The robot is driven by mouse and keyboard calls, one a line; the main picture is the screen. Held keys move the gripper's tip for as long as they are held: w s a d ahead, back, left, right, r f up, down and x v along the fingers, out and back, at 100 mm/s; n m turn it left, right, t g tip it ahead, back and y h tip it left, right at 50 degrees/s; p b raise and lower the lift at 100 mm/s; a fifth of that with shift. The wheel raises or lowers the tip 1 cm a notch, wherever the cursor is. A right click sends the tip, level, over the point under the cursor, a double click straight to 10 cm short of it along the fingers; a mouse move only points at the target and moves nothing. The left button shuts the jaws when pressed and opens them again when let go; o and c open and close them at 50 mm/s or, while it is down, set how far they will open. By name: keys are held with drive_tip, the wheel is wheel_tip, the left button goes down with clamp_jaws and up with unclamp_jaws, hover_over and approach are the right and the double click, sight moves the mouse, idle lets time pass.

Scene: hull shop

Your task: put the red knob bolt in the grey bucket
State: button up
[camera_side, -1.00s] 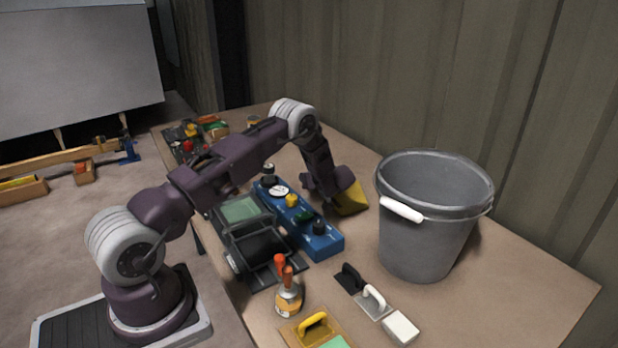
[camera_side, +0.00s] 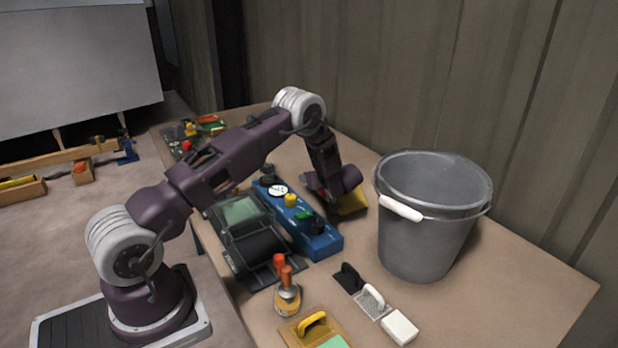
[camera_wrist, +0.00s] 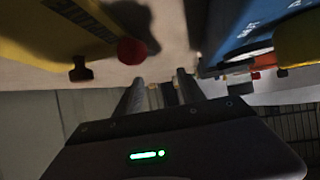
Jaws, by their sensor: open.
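The grey bucket (camera_side: 425,240) stands upright on the right of the table, with a white handle grip on its near side. My gripper (camera_side: 325,200) is low between the blue control box and a yellow block, left of the bucket. In the wrist view my open gripper (camera_wrist: 160,88) has nothing visible between its fingers. A round red knob (camera_wrist: 131,50) shows just beyond the left finger, against the yellow block; its shank is not visible. A small red patch (camera_side: 309,181) shows beside my gripper in the side view; I cannot tell if it is that knob.
The blue control box (camera_side: 322,243) with knobs lies left of my gripper, and the yellow block (camera_side: 352,201) lies close on its right. A dark machine (camera_side: 245,235), orange-handled tools (camera_side: 287,296) and trowels (camera_side: 372,300) are nearer. The table's right front is clear.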

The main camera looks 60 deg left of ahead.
drive_tip(key=v, duration=0.3)
drive_tip(key=shift+d+r, duration=0.1)
drive_tip(key=shift+d, duration=0.05)
drive_tip(key=c, duration=0.6)
